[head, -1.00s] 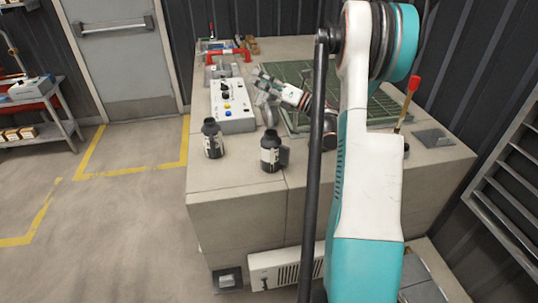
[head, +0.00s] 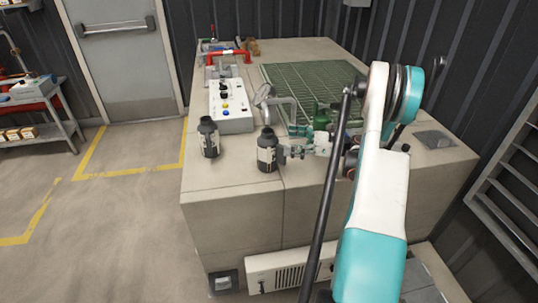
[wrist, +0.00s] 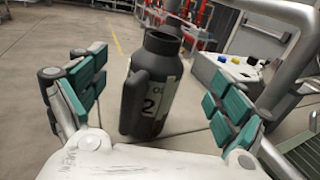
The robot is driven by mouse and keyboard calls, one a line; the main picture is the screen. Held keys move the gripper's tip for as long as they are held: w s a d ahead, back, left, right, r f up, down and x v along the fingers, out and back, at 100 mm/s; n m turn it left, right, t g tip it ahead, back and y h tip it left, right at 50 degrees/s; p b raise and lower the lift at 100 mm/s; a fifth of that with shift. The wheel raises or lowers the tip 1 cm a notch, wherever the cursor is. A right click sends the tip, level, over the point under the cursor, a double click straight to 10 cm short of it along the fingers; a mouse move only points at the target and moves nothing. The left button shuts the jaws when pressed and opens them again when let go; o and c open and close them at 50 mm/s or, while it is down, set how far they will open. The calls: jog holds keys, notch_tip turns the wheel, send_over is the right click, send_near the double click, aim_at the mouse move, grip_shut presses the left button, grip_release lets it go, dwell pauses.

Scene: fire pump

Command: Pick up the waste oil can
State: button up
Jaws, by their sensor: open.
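Two dark cans with pale labels stand upright on the concrete block's top. The left can (head: 209,138) is near the left edge. The right can (head: 267,153) is near the front edge. My gripper (head: 287,152) is just right of the right can, low and level with it. In the wrist view a dark can (wrist: 153,88) with a side handle and a label showing "2" stands between my spread finger pads (wrist: 157,98). Gaps show on both sides of it. The full label cannot be read. My gripper is open and empty.
A grey bent pipe (head: 266,97) stands close behind the right can; a grey pipe also curves along the right of the wrist view (wrist: 292,60). A control box (head: 231,108) with buttons is behind the cans. A green grating (head: 320,80) and a green bottle-like thing (head: 321,116) lie farther back.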

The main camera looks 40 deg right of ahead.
aim_at(274, 136)
jog(key=shift+r+b+x, duration=0.15)
jog(key=shift+b+x, duration=0.45)
jog(key=shift+x, duration=1.35)
jog(key=shift+r+b+x, duration=0.15)
jog(key=shift+b+x, duration=0.4)
jog(key=shift+x, duration=1.45)
grip_shut()
jog(key=shift+r, duration=0.1)
